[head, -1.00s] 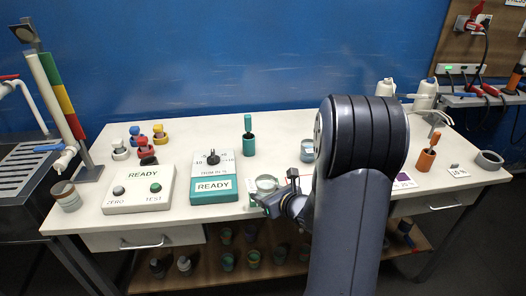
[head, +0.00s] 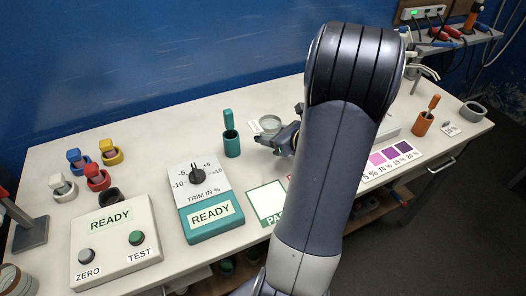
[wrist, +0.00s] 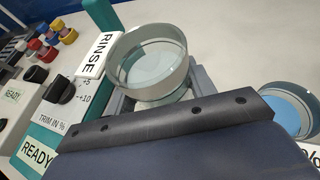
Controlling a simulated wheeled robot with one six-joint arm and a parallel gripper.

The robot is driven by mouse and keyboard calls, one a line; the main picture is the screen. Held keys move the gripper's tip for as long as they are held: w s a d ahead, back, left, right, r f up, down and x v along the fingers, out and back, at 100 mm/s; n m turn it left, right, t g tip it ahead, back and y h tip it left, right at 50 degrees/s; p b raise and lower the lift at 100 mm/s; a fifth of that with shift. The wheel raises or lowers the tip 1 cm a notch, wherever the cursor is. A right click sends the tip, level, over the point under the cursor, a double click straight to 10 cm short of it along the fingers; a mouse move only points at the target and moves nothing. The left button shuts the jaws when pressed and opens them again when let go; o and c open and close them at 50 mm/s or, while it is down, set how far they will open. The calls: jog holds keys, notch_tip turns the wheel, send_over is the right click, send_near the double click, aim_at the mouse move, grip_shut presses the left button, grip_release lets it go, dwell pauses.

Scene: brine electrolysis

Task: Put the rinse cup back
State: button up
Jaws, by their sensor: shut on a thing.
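The rinse cup is a clear, round glass cup (head: 270,123) toward the back of the bench, right of the teal holder (head: 231,142). It fills the upper middle of the wrist view (wrist: 150,62) and looks upright. My gripper (head: 272,139) is shut on the cup from the front; it also shows in the wrist view (wrist: 152,100). A white RINSE label (wrist: 98,55) lies just left of the cup. I cannot tell whether the cup's base touches the bench.
A second cup with bluish contents (wrist: 290,108) is close on the right in the wrist view. The TRIM box (head: 205,205) and PASS card (head: 268,203) are in front. An orange holder (head: 423,122) and grey ring (head: 472,112) are at right.

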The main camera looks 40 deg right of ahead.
aim_at(269, 159)
jog(key=shift+f, duration=3.95)
jog(key=shift+f+b, duration=0.2)
jog(key=shift+b, duration=0.2)
jog(key=o, duration=1.2)
jog(key=shift+r, duration=0.15)
jog(key=shift+r+p, duration=0.2)
jog(key=shift+p, duration=0.15)
jog(key=v, duration=1.2)
jog(key=shift+f+b, duration=0.2)
jog(key=shift+b, duration=0.1)
